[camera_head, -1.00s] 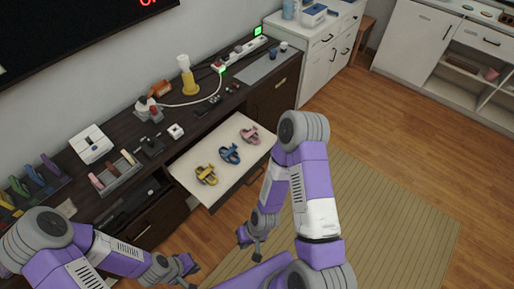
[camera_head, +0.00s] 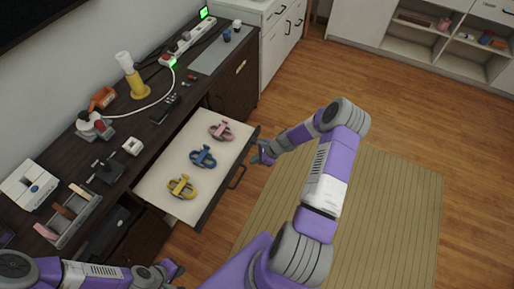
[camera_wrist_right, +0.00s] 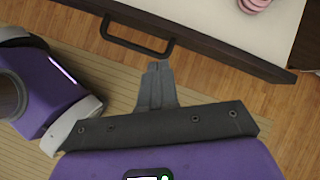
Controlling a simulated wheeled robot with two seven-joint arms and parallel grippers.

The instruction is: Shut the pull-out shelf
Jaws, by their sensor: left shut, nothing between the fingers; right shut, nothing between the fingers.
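The pull-out shelf (camera_head: 160,178) is a white-topped drawer with a dark front, standing out from the dark cabinet in the head view. Pink (camera_head: 221,131), blue (camera_head: 203,157) and yellow (camera_head: 182,187) objects lie on it. Its dark handle (camera_head: 237,177) faces the room and also shows in the right wrist view (camera_wrist_right: 137,45). My right gripper (camera_head: 259,156) is shut and empty, close to the shelf's front near its far corner. In the right wrist view the shut fingertips (camera_wrist_right: 158,67) are just short of the front, beside the handle; contact cannot be told. My left gripper (camera_head: 177,271) is shut and empty, low in front of the cabinet.
The dark cabinet top (camera_head: 130,160) holds a yellow-based lamp (camera_head: 130,75), a power strip (camera_head: 188,45) and a white box (camera_head: 29,186). A beige rug (camera_head: 400,200) and open wooden floor lie to the right. White cabinets (camera_head: 385,30) stand behind.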

